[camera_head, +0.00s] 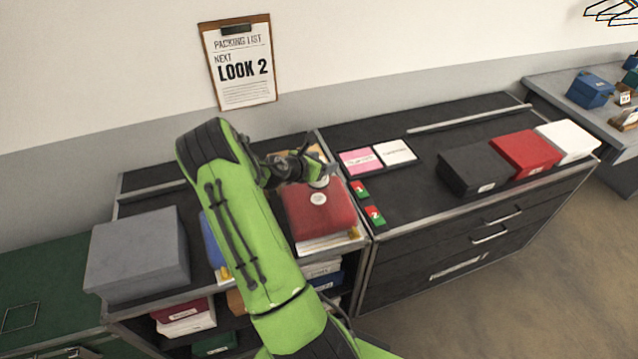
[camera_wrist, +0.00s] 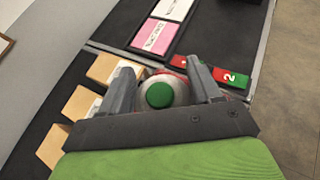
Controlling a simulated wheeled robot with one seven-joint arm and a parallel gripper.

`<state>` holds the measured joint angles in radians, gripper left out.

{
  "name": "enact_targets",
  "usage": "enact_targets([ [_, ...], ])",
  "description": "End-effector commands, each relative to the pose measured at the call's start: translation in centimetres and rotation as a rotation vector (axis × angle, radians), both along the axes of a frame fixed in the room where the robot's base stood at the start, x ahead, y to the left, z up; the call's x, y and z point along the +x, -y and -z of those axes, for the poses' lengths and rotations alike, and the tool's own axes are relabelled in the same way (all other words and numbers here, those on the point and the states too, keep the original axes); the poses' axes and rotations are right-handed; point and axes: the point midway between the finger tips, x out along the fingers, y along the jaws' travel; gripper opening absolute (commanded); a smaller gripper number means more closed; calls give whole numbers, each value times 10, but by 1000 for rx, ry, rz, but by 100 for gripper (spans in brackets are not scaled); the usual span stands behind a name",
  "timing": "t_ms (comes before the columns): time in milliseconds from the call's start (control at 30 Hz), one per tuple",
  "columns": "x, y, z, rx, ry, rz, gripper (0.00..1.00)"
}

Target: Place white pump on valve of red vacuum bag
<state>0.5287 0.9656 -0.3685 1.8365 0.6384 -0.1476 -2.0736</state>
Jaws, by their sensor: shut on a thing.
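The red vacuum bag (camera_head: 335,215) lies on the dark counter, on top of a pale layer. Its round white valve (camera_head: 318,198) shows on the upper face. My gripper (camera_head: 312,172) is over the bag's far edge, shut on the white pump (camera_head: 320,182). In the head view the pump appears just behind the valve, clear of it. In the wrist view the pump (camera_wrist: 160,91) has a green round top and sits between the two fingers of my gripper (camera_wrist: 163,88). The pump and gripper hide most of the bag there, and the valve is not visible.
A grey box (camera_head: 140,250) stands at the left. Pink (camera_head: 360,161) and white (camera_head: 395,152) cards and small numbered red-green tags (camera_head: 374,215) lie right of the bag. Black (camera_head: 480,168), red (camera_head: 527,153) and white (camera_head: 568,140) boxes stand farther right. Counter between is clear.

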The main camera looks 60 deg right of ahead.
Motion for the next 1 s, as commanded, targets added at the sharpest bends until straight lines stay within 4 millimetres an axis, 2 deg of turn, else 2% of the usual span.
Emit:
enact_targets([
  [33, -1, 1, 15, -1, -4, 2, 19],
  [100, -1, 1, 27, -3, -2, 2, 19],
  [400, 0, 1, 71, -4, -1, 2, 19],
  [733, 0, 1, 75, -5, 1, 1, 19],
  [767, 0, 1, 76, -3, 1, 2, 66],
  [900, 0, 1, 75, -3, 1, 2, 88],
  [1000, 0, 1, 75, -3, 1, 2, 89],
])
